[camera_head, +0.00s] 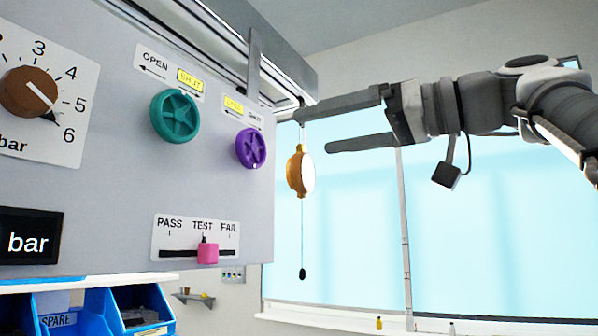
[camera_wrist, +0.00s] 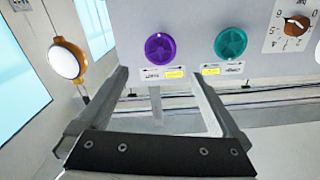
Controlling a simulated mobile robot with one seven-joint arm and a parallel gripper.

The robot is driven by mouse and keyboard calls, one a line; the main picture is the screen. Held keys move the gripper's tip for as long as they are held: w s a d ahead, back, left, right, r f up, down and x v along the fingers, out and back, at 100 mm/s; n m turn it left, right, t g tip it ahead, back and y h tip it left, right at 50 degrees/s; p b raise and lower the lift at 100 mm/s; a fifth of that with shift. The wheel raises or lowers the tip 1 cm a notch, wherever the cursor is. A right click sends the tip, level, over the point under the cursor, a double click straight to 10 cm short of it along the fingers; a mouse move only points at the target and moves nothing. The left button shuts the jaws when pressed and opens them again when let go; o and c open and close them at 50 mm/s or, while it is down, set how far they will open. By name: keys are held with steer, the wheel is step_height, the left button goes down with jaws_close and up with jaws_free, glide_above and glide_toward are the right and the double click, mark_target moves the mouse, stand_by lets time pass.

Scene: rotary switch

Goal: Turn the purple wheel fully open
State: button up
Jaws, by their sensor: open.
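The purple wheel (camera_head: 250,148) is a round spoked knob on the grey upright panel, below an OPEN/SHUT label with its left word on yellow. It also shows in the wrist view (camera_wrist: 160,48), ahead of the gripper and roughly between the lines of its fingers. My gripper (camera_head: 314,131) is open and empty, to the right of the wheel in the head view, with its fingers pointing left toward the panel. The wrist view shows both fingers (camera_wrist: 158,84) spread, apart from the wheel. The contact side of the wheel is unobstructed.
A teal wheel (camera_head: 175,116) sits left of the purple one, with SHUT on yellow. A brown dial (camera_head: 29,92) and a pink slider (camera_head: 208,253) are on the panel. An orange-rimmed lamp (camera_head: 297,172) hangs by the panel's right edge, near my fingers. Blue bins (camera_head: 80,318) stand below.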

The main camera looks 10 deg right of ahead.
steer(key=v, duration=0.6)
steer(key=shift+s+d+p, duration=0.25)
steer(key=shift+d+p, duration=0.1)
steer(key=shift+p, duration=0.05)
